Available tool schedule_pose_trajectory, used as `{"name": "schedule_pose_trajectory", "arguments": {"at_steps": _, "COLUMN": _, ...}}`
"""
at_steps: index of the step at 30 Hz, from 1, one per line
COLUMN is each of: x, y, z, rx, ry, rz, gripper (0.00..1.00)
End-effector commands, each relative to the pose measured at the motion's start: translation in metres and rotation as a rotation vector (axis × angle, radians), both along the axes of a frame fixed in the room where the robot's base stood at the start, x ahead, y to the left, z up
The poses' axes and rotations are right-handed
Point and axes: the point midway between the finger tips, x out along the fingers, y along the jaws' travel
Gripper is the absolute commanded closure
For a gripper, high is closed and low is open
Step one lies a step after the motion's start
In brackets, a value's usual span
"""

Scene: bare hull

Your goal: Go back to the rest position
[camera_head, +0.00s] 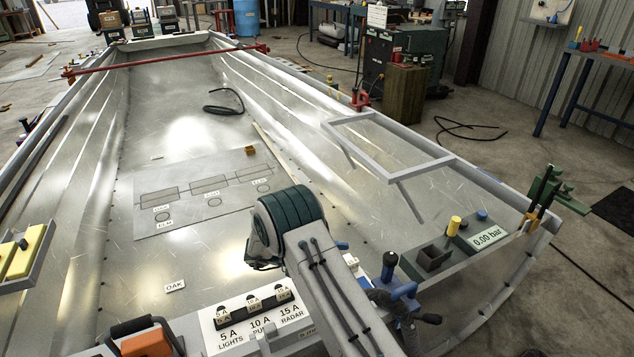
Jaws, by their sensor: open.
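My gripper (264,262) shows only in part, as a dark and pale end at the left of that joint. It is open, with nothing visible in it. The fingertips are mostly hidden behind my own arm.
A grey frame (385,142) spans the right side. A red bar (165,60) crosses the far hull. A black cable (225,103) lies inside.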

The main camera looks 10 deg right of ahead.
Motion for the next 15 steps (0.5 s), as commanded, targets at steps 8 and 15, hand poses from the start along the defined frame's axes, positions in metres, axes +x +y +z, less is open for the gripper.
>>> {"name": "schedule_pose_trajectory", "arguments": {"at_steps": 8, "x": 0.040, "y": -0.021, "z": 0.037, "rx": 0.109, "ry": -0.130, "rz": 0.180, "gripper": 0.43}}
{"name": "schedule_pose_trajectory", "arguments": {"at_steps": 15, "x": 0.112, "y": -0.036, "z": 0.117, "rx": 0.330, "ry": -0.318, "rz": 0.593, "gripper": 0.43}}
